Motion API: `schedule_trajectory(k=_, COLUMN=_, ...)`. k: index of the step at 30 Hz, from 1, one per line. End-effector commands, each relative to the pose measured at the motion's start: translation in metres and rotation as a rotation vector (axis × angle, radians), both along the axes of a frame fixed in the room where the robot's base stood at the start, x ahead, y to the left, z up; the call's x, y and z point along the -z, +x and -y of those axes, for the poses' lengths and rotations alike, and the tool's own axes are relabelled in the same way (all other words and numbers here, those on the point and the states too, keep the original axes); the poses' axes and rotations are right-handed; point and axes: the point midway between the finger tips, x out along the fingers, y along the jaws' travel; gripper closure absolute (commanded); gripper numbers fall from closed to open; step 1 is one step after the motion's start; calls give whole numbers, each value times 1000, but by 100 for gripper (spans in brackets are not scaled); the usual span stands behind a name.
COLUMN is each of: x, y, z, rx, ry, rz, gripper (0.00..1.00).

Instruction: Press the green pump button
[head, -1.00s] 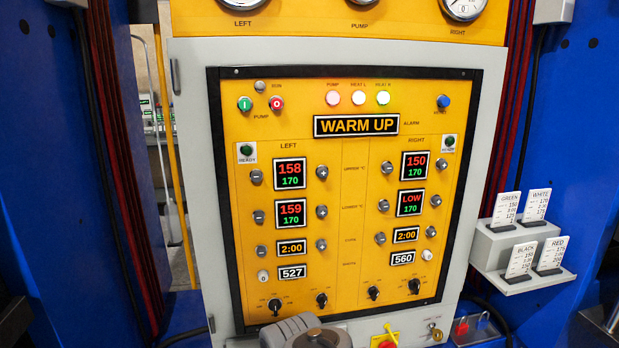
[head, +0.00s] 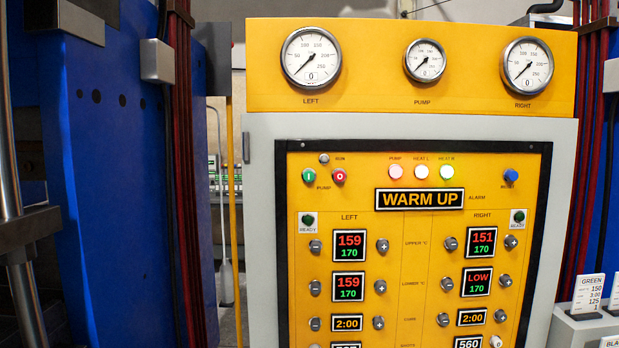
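The green pump button (head: 308,176), marked with a white "I", is at the upper left of the yellow control panel. The red pump button (head: 339,176), marked "O", is just to its right. A small grey lamp (head: 324,158) labelled RUN sits above the pair and looks unlit. The word PUMP is printed below the buttons. Nothing covers the green button. My gripper is not in view, so its state does not show.
The display (head: 420,199) reads WARM UP. Indicator lamps (head: 421,172) glow above it. A blue button (head: 511,176) is at right. Three gauges (head: 424,61) top the cabinet. Blue press frames (head: 125,200) flank it. Label cards (head: 588,293) stand at lower right.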

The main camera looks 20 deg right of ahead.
Motion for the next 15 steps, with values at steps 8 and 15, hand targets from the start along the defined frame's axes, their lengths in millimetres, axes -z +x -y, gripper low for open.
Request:
schedule_trajectory(k=8, x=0, y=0, z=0, rx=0, ry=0, rz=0, gripper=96)
schedule_trajectory(k=15, x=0, y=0, z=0, rx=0, ry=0, rz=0, gripper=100)
